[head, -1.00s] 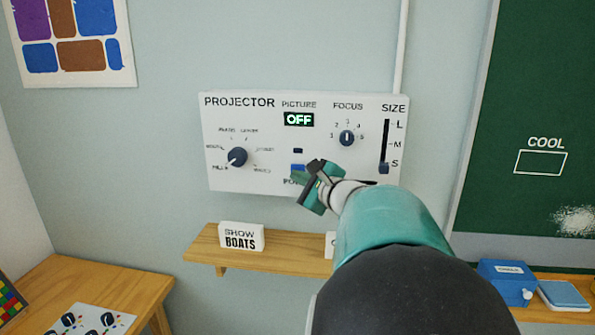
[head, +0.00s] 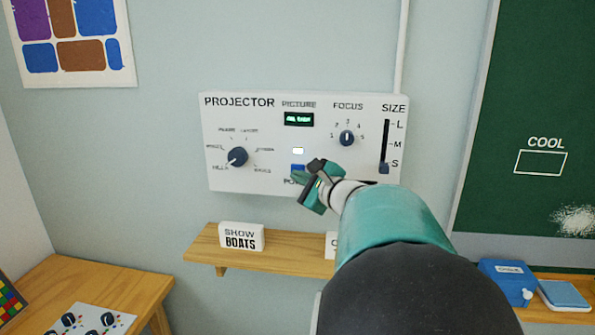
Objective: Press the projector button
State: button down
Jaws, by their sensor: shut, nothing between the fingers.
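The white projector panel (head: 270,182) is on the wall in the head view. Its blue power button (head: 298,167) sits low in the middle, with its label partly hidden by my gripper. My gripper (head: 312,185) is shut and empty, right at the button's lower right edge; I cannot tell whether it touches it. A small light (head: 298,151) above the button glows white. The picture display (head: 299,119) shows small green text, too small to read surely. The left dial (head: 237,157), the focus knob (head: 347,138) and the size slider (head: 384,168) are also on the panel.
A wooden shelf (head: 205,244) below the panel holds a "SHOW BOATS" sign (head: 241,237) and another sign partly hidden by my arm. A green board (head: 535,80) is at the right, with a blue box (head: 508,282) below it. A wooden table (head: 125,280) is at lower left.

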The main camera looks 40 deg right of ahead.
jog(key=shift+s+a, duration=0.1)
jog(key=s+a, duration=0.1)
jog(key=a, duration=0.1)
jog(key=s+a, duration=0.2)
jog(key=shift+s+a, duration=0.3)
jog(key=shift+a, duration=0.05)
dwell(0.4)
jog(key=shift+d, duration=0.1)
